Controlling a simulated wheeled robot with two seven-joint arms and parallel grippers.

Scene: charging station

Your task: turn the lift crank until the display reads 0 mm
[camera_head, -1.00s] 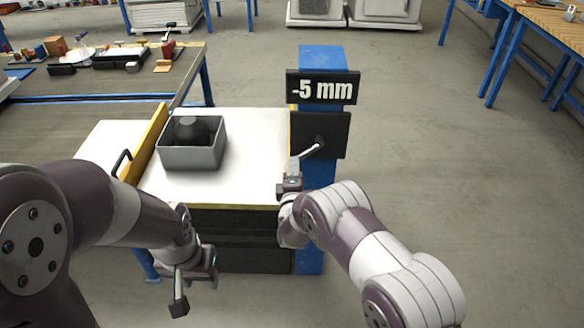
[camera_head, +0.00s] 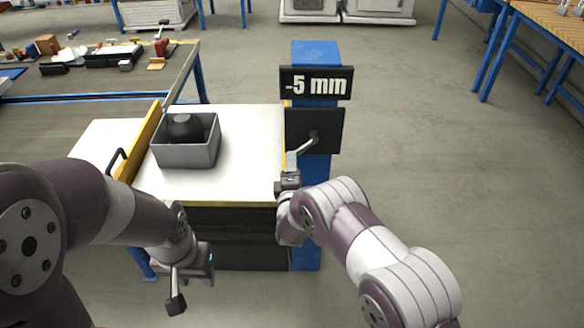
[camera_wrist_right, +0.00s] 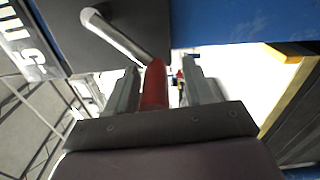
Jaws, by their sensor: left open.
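The display (camera_head: 316,83) on the blue post reads -5 mm. Below it, the crank (camera_head: 304,146) sticks out of a dark plate, its arm slanting down and left. In the right wrist view the metal crank arm (camera_wrist_right: 115,35) leads to a red handle (camera_wrist_right: 154,85). My right gripper (camera_head: 288,181) is at the crank's lower end. In its wrist view the handle lies between the two fingers, with a visible gap on the right side, so it looks open around the handle. My left gripper (camera_head: 192,288) is open and empty, low in front of the lift table.
The white lift table (camera_head: 245,150) carries a grey bin (camera_head: 187,155) with a dark round object (camera_head: 186,128) inside. A yellow-edged board (camera_head: 146,143) stands left of the bin. A workbench with loose parts is at back left. The floor right of the blue post (camera_head: 314,52) is clear.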

